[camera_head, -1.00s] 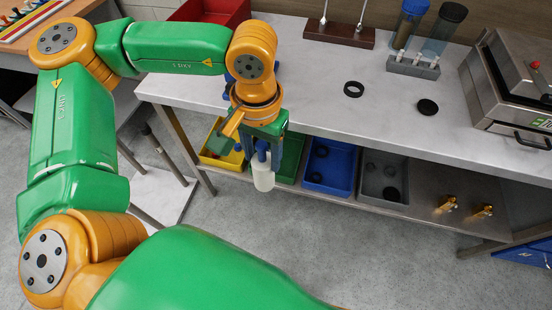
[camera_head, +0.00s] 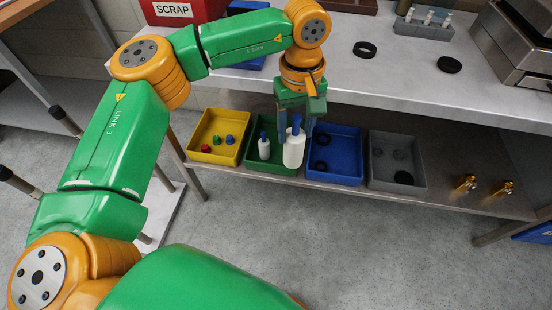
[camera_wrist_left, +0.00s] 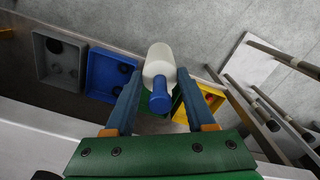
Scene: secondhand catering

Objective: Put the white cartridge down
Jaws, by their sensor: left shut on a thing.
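My left gripper (camera_head: 296,132) is shut on a white cartridge (camera_head: 293,152) with a blue tip pointing up. The cartridge hangs upright in front of the green bin (camera_head: 257,166) on the lower shelf; whether its base touches anything is unclear. In the left wrist view the white cartridge (camera_wrist_left: 157,62) lies between the two blue fingers of my left gripper (camera_wrist_left: 160,78), its blue tip towards the palm. A second, smaller-looking white cartridge (camera_head: 264,150) with a blue tip stands in the green bin. My right gripper is not in view.
A yellow bin (camera_head: 237,156) with small coloured pieces stands left of the green bin. A blue bin (camera_head: 345,180) and a grey bin (camera_head: 413,181) with black rings stand to the right. Brass fittings (camera_head: 466,184) lie farther right. The worktop (camera_head: 400,80) overhangs behind the gripper.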

